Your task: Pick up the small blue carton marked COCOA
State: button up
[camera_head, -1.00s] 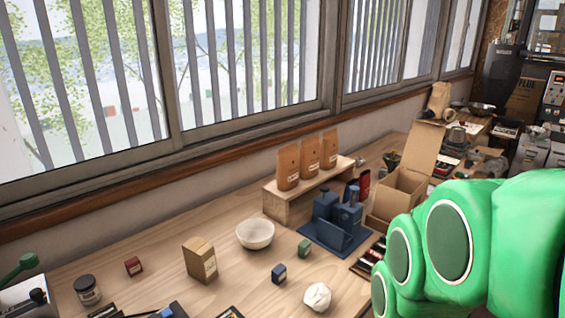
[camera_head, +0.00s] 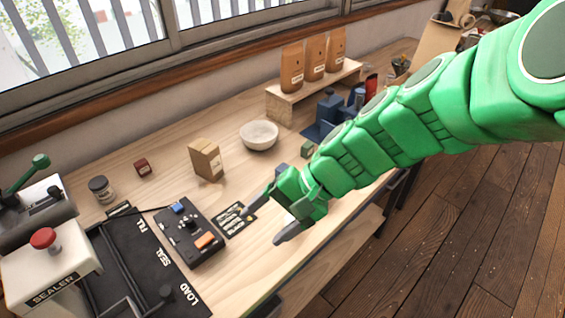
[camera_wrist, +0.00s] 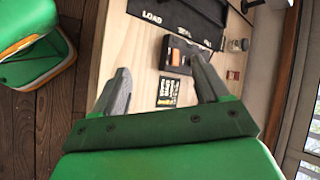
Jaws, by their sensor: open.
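The small blue carton does not show now in either view. In the earlier head view a small dark blue carton stood on the table between the white bowl and a crumpled white ball; my arm now covers that part of the table. My gripper (camera_head: 263,226) is over the table's front part, its two grey fingers spread and empty. In the wrist view the fingers (camera_wrist: 162,85) are apart, with bare wood and a black printed card (camera_wrist: 167,92) beyond them.
A white bowl (camera_head: 259,137), brown box (camera_head: 206,160), small red box (camera_head: 142,168) and dark jar (camera_head: 101,189) stand farther back. A black control box (camera_head: 190,236) lies left of my gripper. A small green box (camera_head: 307,149) is beside my arm.

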jog(key=w+a+r+m+t+y, duration=0.15)
jog(key=w+a+m+y, duration=0.25)
jog(key=w, duration=0.5)
jog(key=m+t, duration=0.8)
jog(key=m, duration=0.5)
send_over(283, 168)
jog(key=s+a, duration=0.1)
jog(key=s, duration=0.5)
notch_tip(283, 168, down, 9)
jog(key=w+d+f+m, duration=0.1)
jog(key=f+m, duration=0.1)
jog(key=f, duration=0.1)
jog(key=w+d+f+m+h, duration=0.1)
jog(key=d+f+m, duration=0.1)
jog(key=w+d+f+m+h, duration=0.1)
jog(key=d+f+m, duration=0.1)
jog(key=f, duration=0.1)
jog(key=shift+w+f+t, duration=0.25)
jog(key=shift+f+t, duration=0.05)
jog(key=shift+t, duration=0.05)
jog(key=shift+x, duration=1.4)
jog(key=shift+s+x, duration=0.25)
jog(key=shift+x, duration=2.4)
jog(key=c, duration=1)
